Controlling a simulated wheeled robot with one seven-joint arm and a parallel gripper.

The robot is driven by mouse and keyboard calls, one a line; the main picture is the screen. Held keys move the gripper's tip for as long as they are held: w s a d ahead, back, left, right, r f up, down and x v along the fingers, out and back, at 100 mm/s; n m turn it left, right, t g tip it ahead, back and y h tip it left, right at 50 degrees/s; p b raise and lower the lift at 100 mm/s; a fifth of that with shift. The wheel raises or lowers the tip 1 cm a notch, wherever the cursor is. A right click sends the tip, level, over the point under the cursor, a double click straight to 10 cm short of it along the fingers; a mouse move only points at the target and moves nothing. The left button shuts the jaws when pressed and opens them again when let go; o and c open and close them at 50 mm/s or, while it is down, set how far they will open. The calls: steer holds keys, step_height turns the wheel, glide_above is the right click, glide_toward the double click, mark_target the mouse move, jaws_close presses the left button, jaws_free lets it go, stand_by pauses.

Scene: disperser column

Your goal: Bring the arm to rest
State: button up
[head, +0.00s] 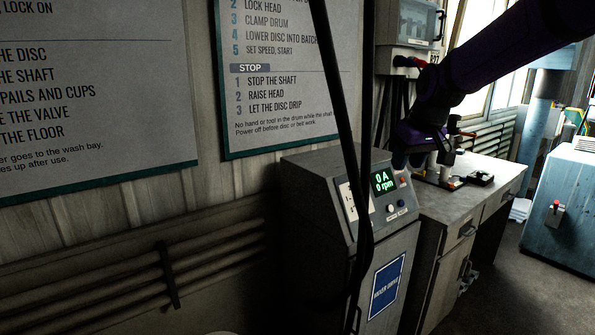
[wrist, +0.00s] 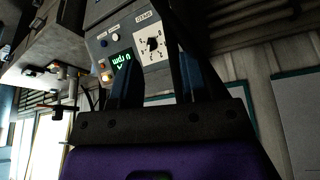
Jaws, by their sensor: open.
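My purple arm reaches in from the top right of the head view and bends down in front of the bench. My gripper (head: 400,160) hangs at its lower end, just right of the top of the grey drive cabinet (head: 335,235); its fingers are dark and hard to make out there. In the wrist view my gripper (wrist: 160,75) shows two dark fingers spread apart, with nothing held between them. Beyond them is the cabinet's control panel (wrist: 120,45). I cannot tell how far the fingers are from it.
The cabinet display (head: 383,181) reads 0 A and 0 rpm. A bench (head: 450,215) with small fittings stands right of the cabinet, and a blue-grey machine (head: 560,210) further right. Instruction boards (head: 290,75) hang on the wall. Dark floor shows between bench and machine.

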steer(key=s+d+m, duration=0.1)
steer(key=s+d, duration=0.1)
steer(key=s, duration=1.5)
steer(key=s+d+r+m+t+h, duration=0.1)
steer(key=s+d+m, duration=0.1)
steer(key=s, duration=1.4)
steer(key=shift+s+d+r+m, duration=0.15)
steer(key=shift+s+d+m, duration=0.2)
steer(key=shift+d, duration=0.4)
